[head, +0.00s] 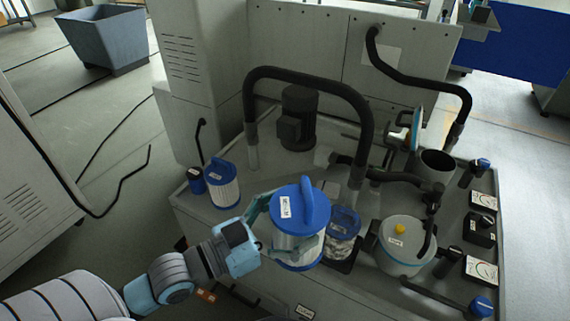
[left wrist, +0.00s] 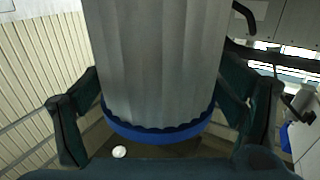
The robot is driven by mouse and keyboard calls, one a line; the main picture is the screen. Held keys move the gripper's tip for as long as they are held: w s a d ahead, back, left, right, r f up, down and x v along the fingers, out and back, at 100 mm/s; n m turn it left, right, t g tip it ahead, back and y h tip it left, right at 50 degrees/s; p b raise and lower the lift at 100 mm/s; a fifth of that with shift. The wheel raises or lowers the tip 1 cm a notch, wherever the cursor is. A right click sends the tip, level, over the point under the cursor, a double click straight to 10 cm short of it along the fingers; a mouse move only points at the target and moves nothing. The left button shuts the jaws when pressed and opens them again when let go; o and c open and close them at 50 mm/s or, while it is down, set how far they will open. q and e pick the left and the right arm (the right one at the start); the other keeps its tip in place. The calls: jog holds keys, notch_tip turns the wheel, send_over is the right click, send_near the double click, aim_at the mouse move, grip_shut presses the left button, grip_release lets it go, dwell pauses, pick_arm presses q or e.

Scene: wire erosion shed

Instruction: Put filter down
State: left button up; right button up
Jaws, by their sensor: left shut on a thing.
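My left gripper (head: 288,232) is shut on a filter (head: 297,207), a cylinder with a blue handled cap, a white label and a blue bottom ring. The filter is upright and looks held above the front of the grey machine top (head: 268,172); its clearance is hard to judge. In the left wrist view the filter's pale pleated body (left wrist: 155,65) stands between the two dark fingers (left wrist: 160,112), with its blue ring low in the picture. What lies directly under the filter is hidden. My right gripper is not in view.
A similar blue-capped filter (head: 222,184) stands at the left. A blue-rimmed clear container (head: 342,224) is close right of the held filter, then a white canister (head: 403,252) with a yellow knob. A black hose arch (head: 308,76) rises behind. Small bare patches lie between.

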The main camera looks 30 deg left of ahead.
pick_arm(q)
jog(key=w+a+f+n+t+y+p, duration=0.1)
jog(key=w+a+f+n+y+p, duration=0.3)
jog(key=w+a, duration=0.65)
jog(key=w+a+n+t+y+p, duration=0.1)
jog(key=w+a+n+y+p, duration=0.15)
jog(key=w+a+y, duration=0.75)
jog(key=s+a+f+h+b, duration=0.1)
jog(key=f+b, duration=0.9)
jog(key=s+a+f+h+b, duration=0.1)
jog(key=a+f+h+b, duration=0.1)
jog(key=f+b, duration=0.8)
jog(key=shift+a+f, duration=0.25)
jog(key=shift+f, duration=0.25)
jog(key=o, duration=1.7)
jog(key=shift+s+f+n, duration=0.1)
jog(key=shift+s+n, duration=0.05)
jog(key=shift+n, duration=0.1)
